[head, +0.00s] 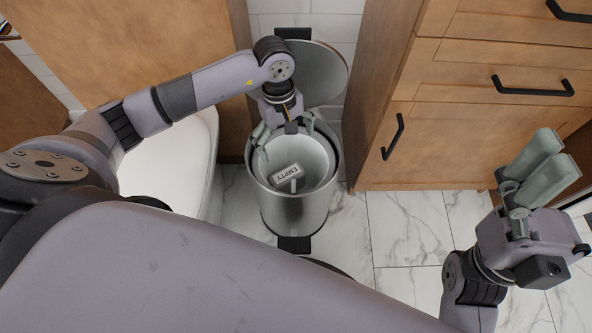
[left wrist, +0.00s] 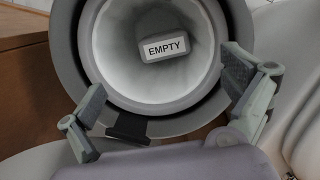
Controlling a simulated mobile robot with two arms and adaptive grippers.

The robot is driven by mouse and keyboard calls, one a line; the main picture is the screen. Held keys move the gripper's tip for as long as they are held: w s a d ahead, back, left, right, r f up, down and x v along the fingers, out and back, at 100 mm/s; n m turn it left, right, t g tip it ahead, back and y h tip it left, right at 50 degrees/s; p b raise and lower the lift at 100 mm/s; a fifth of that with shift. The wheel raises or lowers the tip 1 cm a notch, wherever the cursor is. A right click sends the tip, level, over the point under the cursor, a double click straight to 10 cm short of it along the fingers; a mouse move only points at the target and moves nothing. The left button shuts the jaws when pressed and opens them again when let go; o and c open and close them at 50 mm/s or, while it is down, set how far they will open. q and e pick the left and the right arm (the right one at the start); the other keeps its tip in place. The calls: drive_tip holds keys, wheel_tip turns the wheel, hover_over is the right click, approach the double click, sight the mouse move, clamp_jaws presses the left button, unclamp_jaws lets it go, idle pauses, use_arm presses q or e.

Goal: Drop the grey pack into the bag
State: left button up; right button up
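The grey pack (head: 289,173), with a white label reading EMPTY, is inside the pale bag (head: 318,160) that lines a round metal bin (head: 295,212). In the left wrist view the pack (left wrist: 165,48) lies deep inside the bag (left wrist: 150,88), apart from my fingers. My left gripper (head: 285,140) is over the bin's mouth with its fingers spread and nothing between them. The left wrist view also shows its two fingers (left wrist: 165,85) wide apart.
The bin's round lid (head: 320,75) stands open at the back. A white tub or toilet (head: 175,170) is left of the bin. Wooden drawers (head: 470,110) with black handles stand to the right. The marble floor (head: 405,225) right of the bin is clear.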

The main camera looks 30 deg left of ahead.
use_arm(q)
drive_tip(key=shift+r, duration=0.1)
wheel_tip(320, 180, up, 12)
drive_tip(key=w+a, duration=0.1)
drive_tip(key=shift+a, duration=0.25)
drive_tip(key=shift+f, duration=0.2)
idle(0.5)
